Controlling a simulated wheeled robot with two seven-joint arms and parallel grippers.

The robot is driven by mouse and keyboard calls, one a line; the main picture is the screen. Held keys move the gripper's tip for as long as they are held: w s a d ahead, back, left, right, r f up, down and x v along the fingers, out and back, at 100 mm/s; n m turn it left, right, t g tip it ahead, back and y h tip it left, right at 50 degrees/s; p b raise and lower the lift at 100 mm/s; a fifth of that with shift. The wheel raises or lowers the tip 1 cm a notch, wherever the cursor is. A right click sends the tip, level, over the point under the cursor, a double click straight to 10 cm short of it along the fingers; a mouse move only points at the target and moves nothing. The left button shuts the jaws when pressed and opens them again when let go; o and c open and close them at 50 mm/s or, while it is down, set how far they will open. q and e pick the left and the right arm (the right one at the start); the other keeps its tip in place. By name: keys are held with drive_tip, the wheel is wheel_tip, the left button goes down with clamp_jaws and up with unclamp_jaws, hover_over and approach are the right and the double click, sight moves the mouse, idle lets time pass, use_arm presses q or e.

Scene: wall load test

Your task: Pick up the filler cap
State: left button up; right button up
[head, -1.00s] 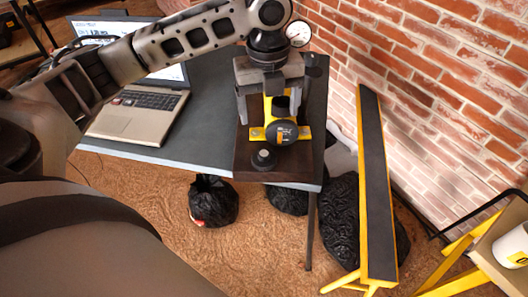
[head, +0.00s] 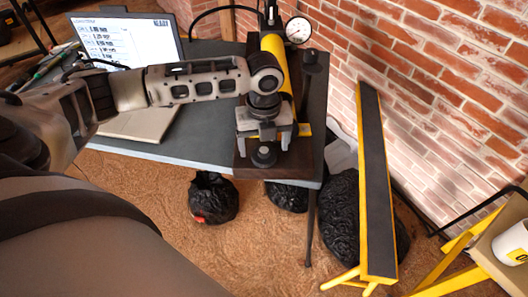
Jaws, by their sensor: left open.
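The small black round cap (head: 264,156), which I take to be the filler cap, sits on the front end of the dark wooden board (head: 308,150). My left gripper (head: 264,146) is open and points down over the cap. Its two fingers stand to the left and right, just behind or around the cap in this view. I cannot tell whether they touch it. The yellow cylinder (head: 272,44) of the pump lies behind the gripper, and its front end is hidden. My right gripper is not in view.
A pressure gauge (head: 298,30) and a black knob (head: 309,57) stand by the cylinder. An open laptop (head: 128,40) is on the grey table (head: 190,148) at the left, partly behind my arm. A brick wall (head: 450,90) and a yellow-edged plank (head: 374,180) are at the right.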

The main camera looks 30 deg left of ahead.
use_arm(q)
wheel_tip(320, 180, down, 2)
drive_tip(key=shift+f, duration=0.15)
drive_tip(key=c, duration=1.1)
drive_tip(key=shift+o, duration=0.2)
